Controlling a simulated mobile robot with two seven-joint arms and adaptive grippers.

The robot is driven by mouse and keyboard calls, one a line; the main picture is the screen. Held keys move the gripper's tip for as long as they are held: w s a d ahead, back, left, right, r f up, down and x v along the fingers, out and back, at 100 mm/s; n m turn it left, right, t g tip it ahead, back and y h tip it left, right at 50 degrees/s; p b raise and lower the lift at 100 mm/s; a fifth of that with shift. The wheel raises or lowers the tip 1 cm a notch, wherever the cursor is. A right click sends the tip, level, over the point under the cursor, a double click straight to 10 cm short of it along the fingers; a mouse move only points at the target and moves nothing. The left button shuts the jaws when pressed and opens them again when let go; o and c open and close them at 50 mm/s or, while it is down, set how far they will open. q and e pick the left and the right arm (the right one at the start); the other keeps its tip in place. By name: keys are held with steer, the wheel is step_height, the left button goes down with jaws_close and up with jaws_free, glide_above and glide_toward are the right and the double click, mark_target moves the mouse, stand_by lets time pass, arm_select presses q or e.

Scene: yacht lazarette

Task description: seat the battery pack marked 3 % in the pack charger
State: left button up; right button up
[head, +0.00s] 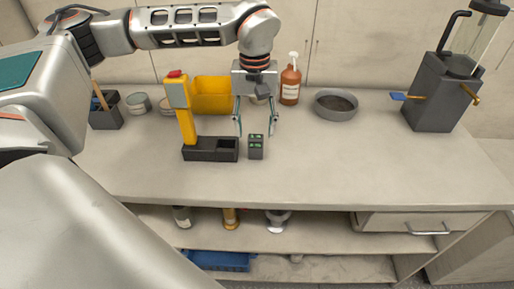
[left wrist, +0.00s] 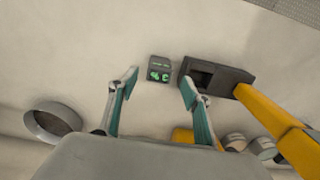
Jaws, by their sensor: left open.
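The battery pack (head: 256,149) is a small dark grey block standing on the worktop. In the left wrist view the pack (left wrist: 160,69) shows green marks that read like an upside-down 3 %. The black pack charger (head: 196,154) stands just to its left, apart from it; its right part has an empty-looking square slot (head: 228,145). The charger (left wrist: 235,72) and its dark slot also show in the left wrist view. My left gripper (head: 256,132) is open and points down above the pack, with a finger to either side and nothing held. My right gripper is out of view.
A yellow post (head: 186,122) with a red top rises from the charger's left part. Behind are a yellow bin (head: 212,96), cans, a brown bottle (head: 290,84) and a grey bowl (head: 336,104). A grey machine (head: 436,102) stands far right. The worktop's front is clear.

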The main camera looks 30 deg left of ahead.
mark_target(256, 137)
arm_select(q)
step_height(256, 137, down, 6)
steer(key=shift+r+b, duration=0.25)
steer(key=shift+b, duration=0.05)
steer(key=c, duration=1.4)
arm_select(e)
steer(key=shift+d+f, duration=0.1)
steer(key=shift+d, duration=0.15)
arm_select(q)
steer(key=shift+r, duration=0.15)
step_height(256, 137, up, 20)
steer(key=p, duration=0.2)
steer(key=shift+p, duration=0.4)
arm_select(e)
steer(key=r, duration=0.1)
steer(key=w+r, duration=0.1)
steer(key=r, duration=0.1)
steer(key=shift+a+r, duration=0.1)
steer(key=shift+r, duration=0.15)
